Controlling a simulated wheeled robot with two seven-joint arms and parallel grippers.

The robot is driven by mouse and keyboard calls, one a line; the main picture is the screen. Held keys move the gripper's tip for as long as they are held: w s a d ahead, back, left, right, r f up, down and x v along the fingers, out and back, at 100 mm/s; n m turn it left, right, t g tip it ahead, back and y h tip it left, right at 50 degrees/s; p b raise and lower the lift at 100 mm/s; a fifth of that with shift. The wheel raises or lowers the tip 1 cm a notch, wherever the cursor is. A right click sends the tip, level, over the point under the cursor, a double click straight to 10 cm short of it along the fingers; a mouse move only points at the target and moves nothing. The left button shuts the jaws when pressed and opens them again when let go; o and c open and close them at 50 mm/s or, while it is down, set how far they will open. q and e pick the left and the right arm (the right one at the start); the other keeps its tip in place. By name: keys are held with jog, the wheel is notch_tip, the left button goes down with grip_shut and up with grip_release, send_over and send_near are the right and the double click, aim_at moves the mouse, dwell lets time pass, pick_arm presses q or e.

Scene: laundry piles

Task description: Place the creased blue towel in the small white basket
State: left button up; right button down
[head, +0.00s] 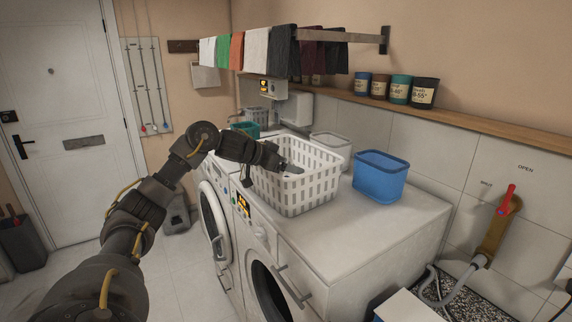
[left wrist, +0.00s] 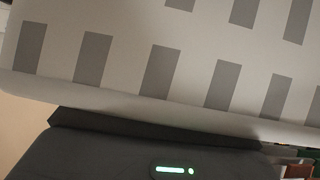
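A white slotted basket (head: 300,192) stands on the front washing machine. My left arm comes in from the left, and its gripper (head: 287,166) is at the basket's near-left rim, with its tip over the opening. In the left wrist view the basket's pale slotted wall (left wrist: 130,75) fills the upper part, very close. The dark body with a green light fills the bottom. The fingers are mostly hidden, so their opening does not show. I cannot make out a creased blue towel in either view. My right gripper is out of view.
A blue tub (head: 380,178) stands right of the basket, with a pale bin (head: 331,146) behind. A smaller white basket (head: 254,115) and a teal container (head: 245,129) sit farther back. Cloths hang on a rail (head: 345,37) above. The machine top's front right (head: 370,228) is clear.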

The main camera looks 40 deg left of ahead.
pick_arm(q)
jog(key=shift+d+f, duration=0.1)
jog(key=shift+f, duration=0.25)
jog(key=shift+r, duration=0.3)
jog(key=shift+r+p, duration=0.45)
jog(key=shift+r, duration=0.1)
jog(key=shift+s+a+b, duration=0.35)
jog(key=shift+s+b, duration=0.2)
jog(key=shift+b, duration=0.1)
jog(key=b+v, duration=0.2)
jog(key=v, duration=0.9)
jog(key=shift+r+b, duration=0.2)
jog(key=shift+b, duration=0.2)
jog(key=shift+w, duration=0.2)
